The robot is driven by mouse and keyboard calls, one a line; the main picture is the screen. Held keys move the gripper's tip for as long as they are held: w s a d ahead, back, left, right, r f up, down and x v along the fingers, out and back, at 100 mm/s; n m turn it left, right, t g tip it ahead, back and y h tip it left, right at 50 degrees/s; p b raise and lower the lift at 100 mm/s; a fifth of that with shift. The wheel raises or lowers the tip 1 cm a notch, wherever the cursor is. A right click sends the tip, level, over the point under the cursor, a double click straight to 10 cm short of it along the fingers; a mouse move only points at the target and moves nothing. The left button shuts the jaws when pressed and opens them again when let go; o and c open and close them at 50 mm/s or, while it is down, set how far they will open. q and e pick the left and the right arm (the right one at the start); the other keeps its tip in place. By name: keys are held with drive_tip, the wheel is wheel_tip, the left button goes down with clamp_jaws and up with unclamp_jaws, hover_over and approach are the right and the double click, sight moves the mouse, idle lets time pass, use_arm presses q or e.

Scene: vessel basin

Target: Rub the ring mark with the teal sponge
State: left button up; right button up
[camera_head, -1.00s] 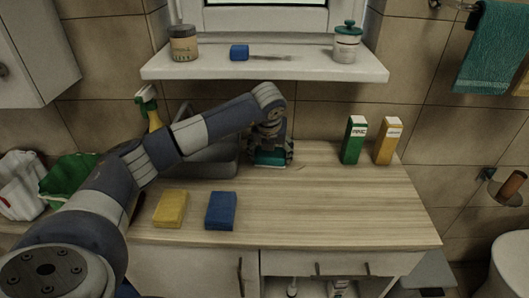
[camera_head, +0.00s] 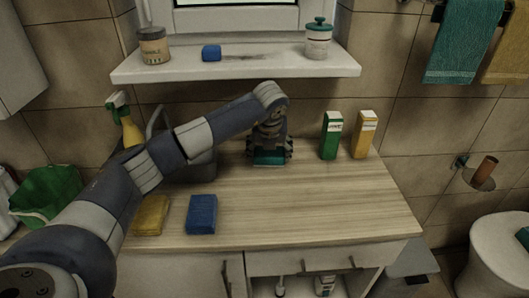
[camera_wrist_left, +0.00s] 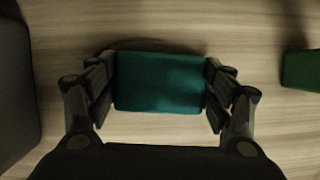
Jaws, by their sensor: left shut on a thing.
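The teal sponge (camera_head: 270,157) is between the fingers of my left gripper (camera_head: 270,152), low over the wooden counter at its back middle. In the left wrist view the sponge (camera_wrist_left: 160,82) fills the gap between the two fingers (camera_wrist_left: 160,90), which press on its short sides. I cannot tell for sure whether its underside touches the counter. The ring mark is not clearly seen; a faint dark curve shows by the sponge's far edge in the left wrist view, and the sponge may cover the rest. My right gripper is not in view.
A green box (camera_head: 331,135) and a yellow box (camera_head: 364,134) stand right of the gripper. A blue sponge (camera_head: 201,214) and a yellow sponge (camera_head: 151,215) lie in front. A grey basin (camera_head: 200,160) is behind my left arm. The counter's right front (camera_head: 330,210) is clear.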

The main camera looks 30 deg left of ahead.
sight(255, 152)
use_arm(q)
drive_tip(key=shift+w+d+b, duration=0.15)
drive_tip(key=shift+w+d, duration=0.35)
drive_tip(key=shift+d, duration=0.4)
drive_tip(key=shift+w+d+b, duration=0.15)
drive_tip(key=shift+w+d, duration=0.35)
drive_tip(key=shift+d, duration=0.4)
drive_tip(key=shift+s+a+b, duration=0.15)
drive_tip(key=shift+s+a, duration=0.55)
drive_tip(key=shift+a, duration=0.5)
drive_tip(key=shift+s+a+b, duration=0.1)
drive_tip(key=shift+s+a, duration=0.65)
drive_tip(key=shift+a, duration=0.4)
drive_tip(key=shift+s+a+b, duration=0.15)
drive_tip(key=shift+s+a, duration=0.55)
drive_tip(key=shift+a, duration=0.5)
drive_tip(key=shift+s+a+b, duration=0.2)
drive_tip(key=shift+s+a, duration=0.3)
drive_tip(key=shift+a, duration=0.35)
drive_tip(key=shift+s+a+b, duration=0.15)
drive_tip(key=shift+s+a, duration=0.35)
drive_tip(key=shift+a, duration=0.3)
drive_tip(key=shift+w+a+f, duration=0.1)
drive_tip(key=shift+w, duration=0.05)
